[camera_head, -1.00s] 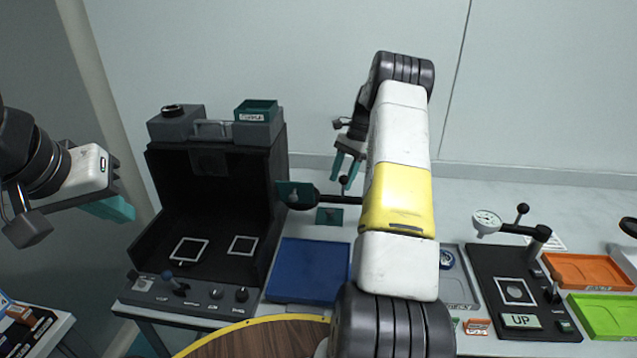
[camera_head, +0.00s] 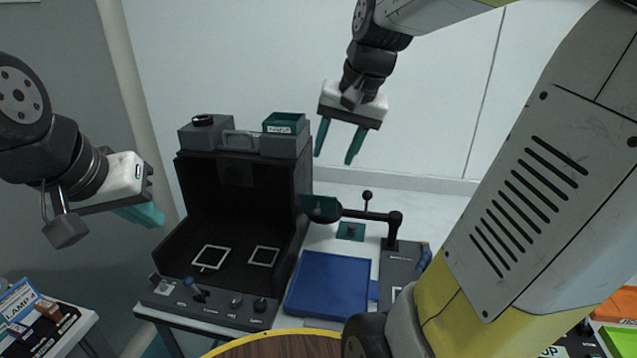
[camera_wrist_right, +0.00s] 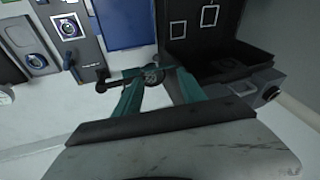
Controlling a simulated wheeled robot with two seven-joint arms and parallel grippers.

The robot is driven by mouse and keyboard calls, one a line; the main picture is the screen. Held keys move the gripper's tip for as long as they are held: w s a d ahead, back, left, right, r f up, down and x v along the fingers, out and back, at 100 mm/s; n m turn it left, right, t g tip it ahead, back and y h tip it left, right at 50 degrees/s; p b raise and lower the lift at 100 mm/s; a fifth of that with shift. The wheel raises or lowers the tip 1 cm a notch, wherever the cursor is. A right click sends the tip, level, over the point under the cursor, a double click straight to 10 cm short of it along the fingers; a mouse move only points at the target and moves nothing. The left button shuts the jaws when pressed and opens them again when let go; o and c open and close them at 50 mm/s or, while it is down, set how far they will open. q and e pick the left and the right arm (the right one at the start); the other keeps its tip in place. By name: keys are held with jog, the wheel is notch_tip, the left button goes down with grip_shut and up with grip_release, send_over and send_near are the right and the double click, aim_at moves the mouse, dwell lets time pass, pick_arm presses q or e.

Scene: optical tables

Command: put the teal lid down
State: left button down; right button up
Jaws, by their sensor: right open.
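The teal lid (camera_head: 351,231), a flat square with a small dark knob, lies on the white table behind the blue tray in the head view. My right gripper (camera_head: 334,159) is open and empty, raised above and behind the lid, with its fingers pointing down. The right wrist view shows its two teal fingers (camera_wrist_right: 157,76) spread apart, with a teal and dark piece beyond them; I cannot tell which piece that is. My left gripper (camera_head: 140,213) is at the far left, away from the table; its fingers overlap, so its opening is unclear.
A black open-front chamber (camera_head: 240,190) stands left, with a teal box (camera_head: 284,122) on top. The blue tray (camera_head: 328,286) lies right of it. A black swing arm (camera_head: 362,214) with a teal plate (camera_head: 318,207) reaches over the table near the lid. My right arm hides the right side.

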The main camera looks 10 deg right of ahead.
jog(key=s+a+f+n+t, duration=0.2)
jog(key=s+a+n, duration=0.1)
jog(key=s, duration=0.8)
jog(key=shift+s+a+n, duration=0.15)
jog(key=shift+a+n, duration=0.2)
jog(key=shift+n, duration=0.25)
jog(key=shift+f, duration=0.1)
